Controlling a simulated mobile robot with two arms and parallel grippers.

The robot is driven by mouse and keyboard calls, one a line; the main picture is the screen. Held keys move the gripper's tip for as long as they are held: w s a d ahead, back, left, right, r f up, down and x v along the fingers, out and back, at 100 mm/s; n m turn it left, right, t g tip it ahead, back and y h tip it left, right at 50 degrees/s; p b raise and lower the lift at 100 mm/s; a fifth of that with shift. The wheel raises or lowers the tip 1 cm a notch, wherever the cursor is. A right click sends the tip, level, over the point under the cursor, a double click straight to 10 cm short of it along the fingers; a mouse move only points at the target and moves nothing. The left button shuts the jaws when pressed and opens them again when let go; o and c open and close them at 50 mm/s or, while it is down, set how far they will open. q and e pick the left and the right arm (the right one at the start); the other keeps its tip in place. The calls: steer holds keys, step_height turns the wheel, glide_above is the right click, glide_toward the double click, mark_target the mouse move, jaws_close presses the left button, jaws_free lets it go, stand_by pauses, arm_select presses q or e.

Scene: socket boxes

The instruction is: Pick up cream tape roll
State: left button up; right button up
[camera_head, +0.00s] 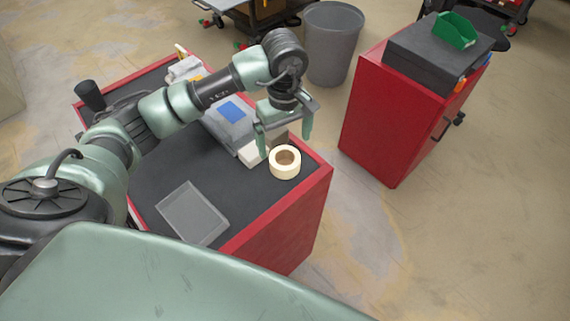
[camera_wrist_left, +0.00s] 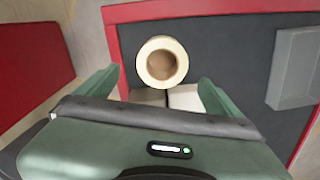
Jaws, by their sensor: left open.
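The cream tape roll (camera_head: 285,162) lies flat near the right edge of the dark top of a red cabinet, its round hole facing up. My left gripper (camera_head: 284,142) is open and empty, with its fingers pointing down above the roll and slightly behind it. In the left wrist view the tape roll (camera_wrist_left: 162,62) shows whole, just ahead of and between the two spread green fingers (camera_wrist_left: 157,90). The roll appears apart from both fingers. My right gripper is in neither view.
White boxes (camera_head: 252,154) stand right behind the roll. A grey case with a blue label (camera_head: 232,112) is farther back. A clear tray (camera_head: 192,213) lies at the front left. A second red cabinet (camera_head: 388,120) and a grey bin (camera_head: 332,45) stand beyond.

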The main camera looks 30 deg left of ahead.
mark_target(284, 156)
arm_select(q)
steer(key=shift+s+f, duration=0.1)
steer(key=shift+f, duration=0.35)
step_height(284, 156, down, 5)
steer(key=p, duration=0.3)
steer(key=shift+s+f, duration=0.1)
steer(key=shift+f, duration=0.45)
steer(key=shift+c, duration=0.7)
steer(key=c, duration=1.4)
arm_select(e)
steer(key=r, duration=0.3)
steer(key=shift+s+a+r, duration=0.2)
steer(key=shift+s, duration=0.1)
